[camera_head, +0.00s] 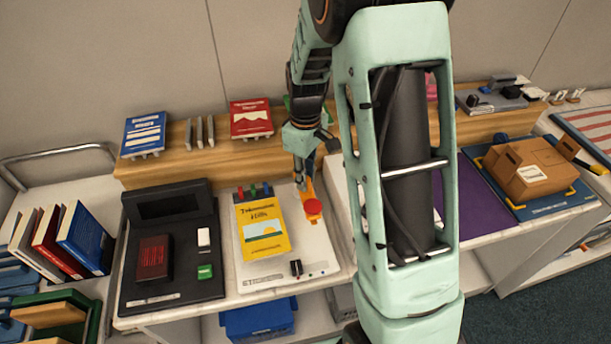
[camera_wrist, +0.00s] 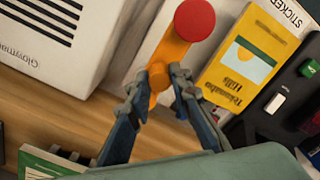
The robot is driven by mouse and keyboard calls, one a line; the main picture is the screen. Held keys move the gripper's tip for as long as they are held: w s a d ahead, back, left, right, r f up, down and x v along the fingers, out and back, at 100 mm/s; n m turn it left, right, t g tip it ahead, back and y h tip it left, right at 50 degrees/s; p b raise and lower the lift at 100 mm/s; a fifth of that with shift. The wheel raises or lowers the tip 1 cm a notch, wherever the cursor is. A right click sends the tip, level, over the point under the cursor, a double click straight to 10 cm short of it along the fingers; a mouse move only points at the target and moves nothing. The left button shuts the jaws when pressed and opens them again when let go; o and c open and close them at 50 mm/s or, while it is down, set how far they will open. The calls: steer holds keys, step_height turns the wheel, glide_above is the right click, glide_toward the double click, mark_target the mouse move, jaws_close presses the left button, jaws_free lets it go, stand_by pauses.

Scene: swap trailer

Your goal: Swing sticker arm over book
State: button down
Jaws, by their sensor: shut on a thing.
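The sticker arm (camera_head: 306,192) is an orange lever with a round red head (camera_head: 312,207), at the right side of the white sticker station board (camera_head: 316,253). It also shows in the wrist view (camera_wrist: 176,52). The yellow book (camera_head: 262,228) lies on the board just left of the arm, and shows in the wrist view (camera_wrist: 247,62) with a gap between it and the lever. My gripper (camera_wrist: 160,78) is shut on the orange sticker arm near its rear end. In the head view my gripper is partly hidden by my own wrist.
A black device with a dark red book (camera_head: 153,258) stands left of the board. A white box (camera_wrist: 55,35) stands close on the arm's other side. Display books (camera_head: 251,119) stand on the wooden shelf behind. A cardboard box (camera_head: 528,168) is at the right.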

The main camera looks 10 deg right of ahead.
steer(key=shift+a, duration=0.1)
stand_by(0.3)
steer(key=m, duration=0.1)
steer(key=a+m, duration=0.1)
steer(key=m, duration=0.1)
steer(key=shift+w+a+b, duration=0.15)
steer(key=shift+b, duration=0.15)
steer(key=shift+w+a+m, duration=0.35)
steer(key=shift+a+m, duration=0.1)
steer(key=shift+m, duration=0.9)
steer(key=shift+w+a+m, duration=0.3)
steer(key=shift+a+m, duration=0.2)
steer(key=shift+m, duration=0.8)
steer(key=shift+w+a+m, duration=0.35)
steer(key=shift+a+m, duration=0.1)
steer(key=shift+m, duration=0.9)
steer(key=c, duration=1.8)
jaws_free()
steer(key=shift+o, duration=0.2)
step_height(320, 180, up, 12)
